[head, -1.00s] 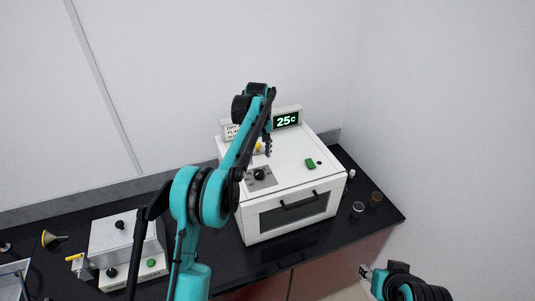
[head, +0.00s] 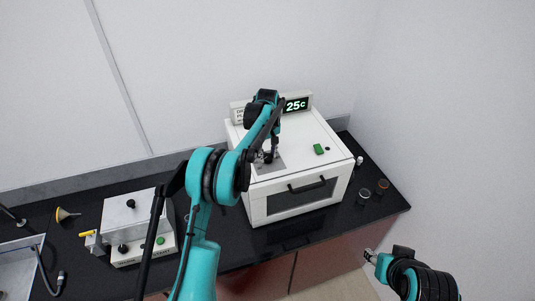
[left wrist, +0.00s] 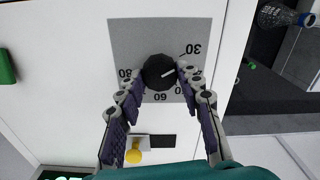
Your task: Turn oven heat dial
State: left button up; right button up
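The white oven (head: 325,158) stands on the black bench, its display (head: 297,105) reading 25c. Its heat dial (left wrist: 158,72) is a black round knob with a white pointer line on a grey plate marked 30, 60 and 80. My left gripper (head: 267,156) is over the dial and mostly hides it in the head view. In the left wrist view, its two fingers (left wrist: 157,86) are spread, with the knob at and between their tips. I cannot tell if they touch it. My right gripper (head: 370,256) is low at the right, away from the oven; its opening is unclear.
A green button (head: 318,149) sits on the oven top, right of the dial. A smaller white device (head: 130,225) stands on the bench at left. Small jars (head: 382,186) stand right of the oven. A wall rises behind the bench.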

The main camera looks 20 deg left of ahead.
pick_arm(q)
jog(key=c, duration=0.4)
jog(key=shift+c, duration=0.2)
jog(key=m+b, duration=0.1)
jog(key=m, duration=0.1)
jog(key=shift+f+m+b, duration=0.1)
jog(key=shift+m+b, duration=0.2)
jog(key=shift+b, duration=0.1)
jog(key=m+b, duration=0.1)
jog(key=m, duration=0.2)
jog(key=shift+m+b, duration=0.3)
jog(key=m+b, duration=0.1)
jog(key=m, duration=0.3)
jog(key=shift+m, duration=0.3)
jog(key=m+b, duration=0.1)
jog(key=m, duration=0.3)
jog(key=shift+m, duration=0.4)
